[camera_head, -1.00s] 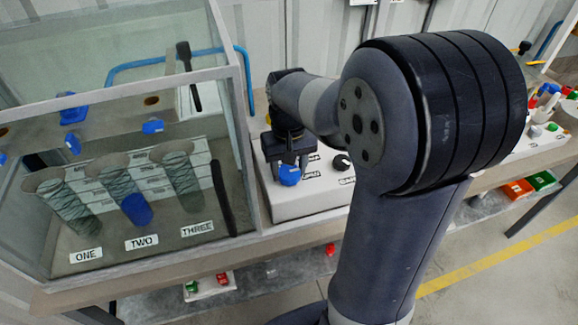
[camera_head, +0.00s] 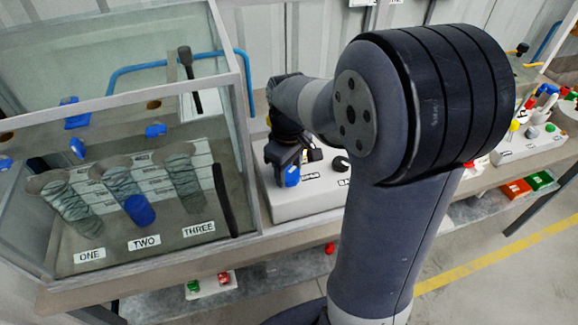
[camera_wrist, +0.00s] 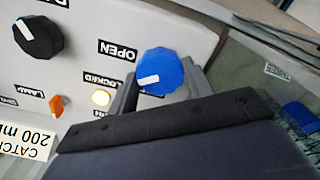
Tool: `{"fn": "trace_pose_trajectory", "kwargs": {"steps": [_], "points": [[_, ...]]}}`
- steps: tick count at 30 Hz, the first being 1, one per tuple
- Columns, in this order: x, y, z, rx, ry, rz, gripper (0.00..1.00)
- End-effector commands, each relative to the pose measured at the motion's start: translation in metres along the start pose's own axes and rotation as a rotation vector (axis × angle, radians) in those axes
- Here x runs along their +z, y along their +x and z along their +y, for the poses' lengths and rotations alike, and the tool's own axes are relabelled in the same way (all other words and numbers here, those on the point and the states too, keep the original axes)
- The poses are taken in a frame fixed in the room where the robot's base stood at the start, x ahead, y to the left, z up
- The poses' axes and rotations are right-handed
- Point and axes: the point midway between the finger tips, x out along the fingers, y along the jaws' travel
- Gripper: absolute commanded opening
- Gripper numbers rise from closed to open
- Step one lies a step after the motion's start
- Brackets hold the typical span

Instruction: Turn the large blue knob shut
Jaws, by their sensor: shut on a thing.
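The large blue knob (camera_wrist: 163,72) is on a white panel (camera_head: 310,203) and has a white pointer mark on its face. In the wrist view it sits between the two fingers of my gripper (camera_wrist: 158,88), which is shut on it. In the head view the knob (camera_head: 291,175) shows below my gripper (camera_head: 285,165), partly hidden by it. In the wrist view an "OPEN" label (camera_wrist: 117,51) and a "LOCKED" label (camera_wrist: 103,79) are printed beside the knob; other lettering is partly covered.
A black knob (camera_wrist: 38,36), an orange switch (camera_wrist: 57,106) and a lit lamp (camera_wrist: 101,97) share the panel. A glass-walled case (camera_head: 247,150) with several tubes stands close on the left. Other panels with coloured parts are on the bench at the right.

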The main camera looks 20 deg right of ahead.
Motion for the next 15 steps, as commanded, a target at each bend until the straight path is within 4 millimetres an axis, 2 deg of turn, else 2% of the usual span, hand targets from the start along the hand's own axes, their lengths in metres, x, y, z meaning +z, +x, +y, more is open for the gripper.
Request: {"fn": "trace_pose_trajectory", "kwargs": {"steps": [15], "points": [[-0.0006, -0.0015, 0.0001, 0.001, -0.489, 0.002, 0.25]]}}
